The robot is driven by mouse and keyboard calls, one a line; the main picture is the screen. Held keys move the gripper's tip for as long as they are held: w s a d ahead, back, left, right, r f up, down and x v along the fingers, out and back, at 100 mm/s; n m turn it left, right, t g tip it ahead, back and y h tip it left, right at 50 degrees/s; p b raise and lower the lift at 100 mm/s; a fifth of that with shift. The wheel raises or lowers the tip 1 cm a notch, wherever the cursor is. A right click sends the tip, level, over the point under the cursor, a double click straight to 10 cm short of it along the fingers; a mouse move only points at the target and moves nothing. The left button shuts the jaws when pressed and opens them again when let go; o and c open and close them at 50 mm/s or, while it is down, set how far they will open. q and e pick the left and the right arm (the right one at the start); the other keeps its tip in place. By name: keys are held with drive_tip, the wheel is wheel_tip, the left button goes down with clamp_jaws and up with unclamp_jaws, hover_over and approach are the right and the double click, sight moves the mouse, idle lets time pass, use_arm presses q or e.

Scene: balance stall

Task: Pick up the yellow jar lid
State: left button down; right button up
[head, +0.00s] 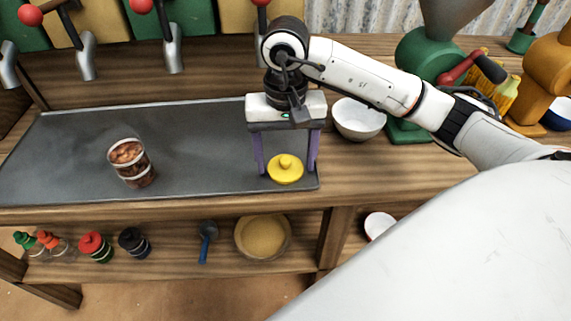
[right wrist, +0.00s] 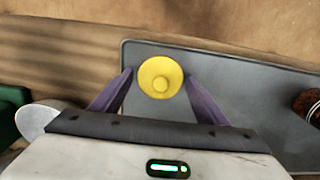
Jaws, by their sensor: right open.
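The yellow jar lid (head: 285,169) lies on the dark grey mat (head: 75,150) near its right front corner, with its round knob up. In the right wrist view the lid (right wrist: 160,77) shows between the two purple fingers. My right gripper (head: 286,168) is open above the lid, with one finger on each side of it. The fingers do not appear to press on the lid, and I cannot tell their exact height over the mat. My left gripper is not in view.
A jar with brown contents (head: 132,163) stands on the mat's left part. A white bowl (head: 358,119) is right of my gripper, beside a green machine (head: 412,60). The lower shelf holds several bottles, a blue scoop (head: 207,236) and a wooden bowl (head: 263,237). The mat's middle is clear.

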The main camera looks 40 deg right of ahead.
drive_tip(key=shift+r, duration=0.1)
drive_tip(key=c, duration=0.8)
drive_tip(key=shift+r, duration=0.1)
